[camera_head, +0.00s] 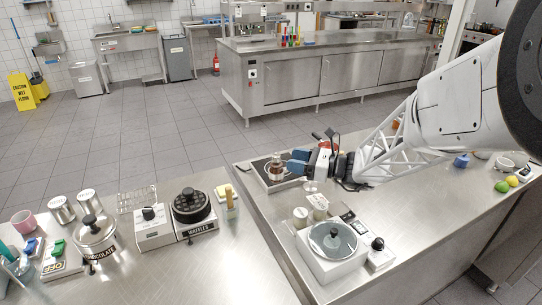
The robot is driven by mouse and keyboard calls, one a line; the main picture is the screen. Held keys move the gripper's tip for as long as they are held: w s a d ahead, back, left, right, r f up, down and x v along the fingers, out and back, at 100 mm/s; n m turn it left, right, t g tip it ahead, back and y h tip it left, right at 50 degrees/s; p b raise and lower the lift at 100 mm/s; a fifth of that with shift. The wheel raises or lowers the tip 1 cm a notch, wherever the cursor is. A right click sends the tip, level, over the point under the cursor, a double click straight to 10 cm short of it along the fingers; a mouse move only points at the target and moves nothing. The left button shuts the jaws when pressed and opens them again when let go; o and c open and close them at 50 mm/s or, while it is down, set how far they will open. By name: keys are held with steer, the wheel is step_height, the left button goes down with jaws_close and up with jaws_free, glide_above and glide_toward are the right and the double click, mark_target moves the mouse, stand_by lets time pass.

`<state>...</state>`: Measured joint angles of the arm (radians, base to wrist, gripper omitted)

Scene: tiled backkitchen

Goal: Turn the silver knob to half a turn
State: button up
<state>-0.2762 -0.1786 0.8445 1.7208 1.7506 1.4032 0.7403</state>
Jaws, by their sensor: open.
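A small silver and brownish upright piece (276,171), which looks like the silver knob, stands on a dark panel with a pale frame (262,177) at the far left of the right-hand counter. It is too small to tell how far it is turned. My gripper (295,163), with blue fingertips, reaches in from the right and points left. Its fingers are open just right of the silver piece. I cannot tell whether they touch it or are apart from it.
Small jars (319,205) sit below my gripper. The left counter holds a waffle maker (193,208), a chocolate pot (95,233) and cans (62,209). Fruit lies far right.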

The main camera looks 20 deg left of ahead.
mark_target(279, 158)
steer(key=shift+a, duration=0.2)
steer(key=shift+s+a, duration=0.1)
steer(key=shift+a, duration=3.65)
steer(key=shift+c, duration=0.2)
steer(key=c, duration=0.9)
steer(key=shift+m+t, duration=0.6)
steer(key=shift+t, duration=0.3)
steer(key=m+t, duration=0.1)
steer(key=t, duration=0.1)
steer(key=m+t+h, duration=0.1)
steer(key=m+t, duration=0.1)
steer(key=t, duration=0.1)
steer(key=shift+w+m+t, duration=0.3)
steer(key=shift+w+d+m+t+h, duration=0.15)
steer(key=shift+m+t+h, duration=0.8)
steer(key=shift+t, duration=0.35)
steer(key=shift+w+d+m+t+h, duration=0.1)
steer(key=shift+w+m+t+h, duration=0.05)
steer(key=shift+m+t+h, duration=1)
steer(key=shift+t, duration=0.55)
